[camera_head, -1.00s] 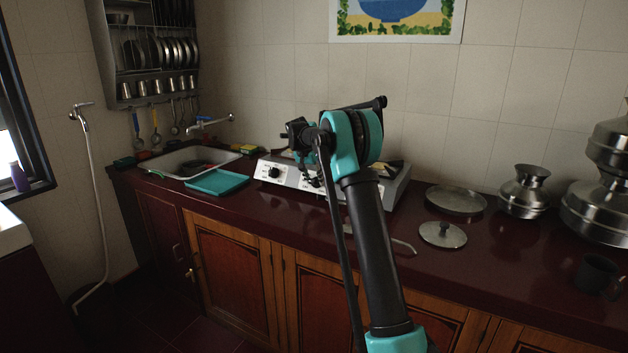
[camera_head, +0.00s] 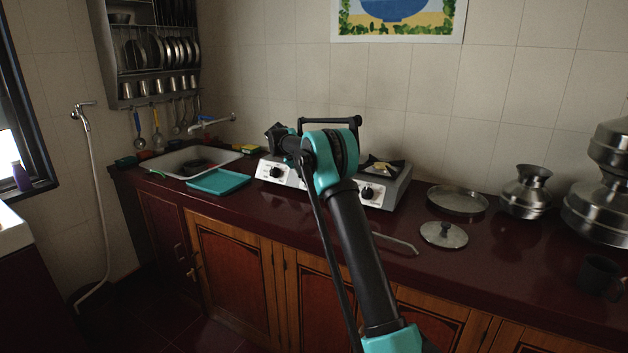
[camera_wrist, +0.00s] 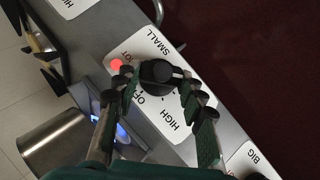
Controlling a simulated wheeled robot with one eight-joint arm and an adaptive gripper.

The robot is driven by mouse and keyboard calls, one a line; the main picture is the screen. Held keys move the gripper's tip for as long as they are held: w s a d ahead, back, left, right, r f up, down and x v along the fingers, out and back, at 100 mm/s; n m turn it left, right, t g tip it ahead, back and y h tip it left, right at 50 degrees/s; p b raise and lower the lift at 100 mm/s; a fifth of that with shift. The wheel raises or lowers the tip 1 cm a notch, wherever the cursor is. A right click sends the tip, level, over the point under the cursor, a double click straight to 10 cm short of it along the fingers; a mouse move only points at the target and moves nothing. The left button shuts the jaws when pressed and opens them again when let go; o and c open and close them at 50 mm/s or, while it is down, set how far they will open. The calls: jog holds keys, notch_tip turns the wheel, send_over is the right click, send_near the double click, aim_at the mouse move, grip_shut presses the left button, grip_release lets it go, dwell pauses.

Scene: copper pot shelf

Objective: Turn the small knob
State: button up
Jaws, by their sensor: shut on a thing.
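The small knob (camera_wrist: 157,73) is black and round, on a white plate (camera_wrist: 150,48) marked SMALL, HOT, OFF and HIGH. A red light (camera_wrist: 116,64) glows beside it. My gripper (camera_wrist: 156,78) has a finger on either side of the knob and is shut on it. In the head view the stove (camera_head: 398,190) stands on the counter, with one knob (camera_head: 275,172) visible at its left and another (camera_head: 367,193) at its right. My arm hides the middle of the stove, the small knob and my gripper there.
A shiny metal vessel (camera_wrist: 50,145) stands close to the gripper, with a bluish glow (camera_wrist: 122,132) beside it. A teal tray (camera_head: 218,182) lies left of the stove. A lid (camera_head: 443,235) and a plate (camera_head: 457,200) lie on the counter (camera_head: 500,275) to the right.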

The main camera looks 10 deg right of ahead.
dwell(0.3)
jog(key=o, duration=1.1)
jog(key=shift+o, duration=0.2)
jog(key=shift+a, duration=0.1)
jog(key=v, duration=1.2)
jog(key=shift+f, duration=0.1)
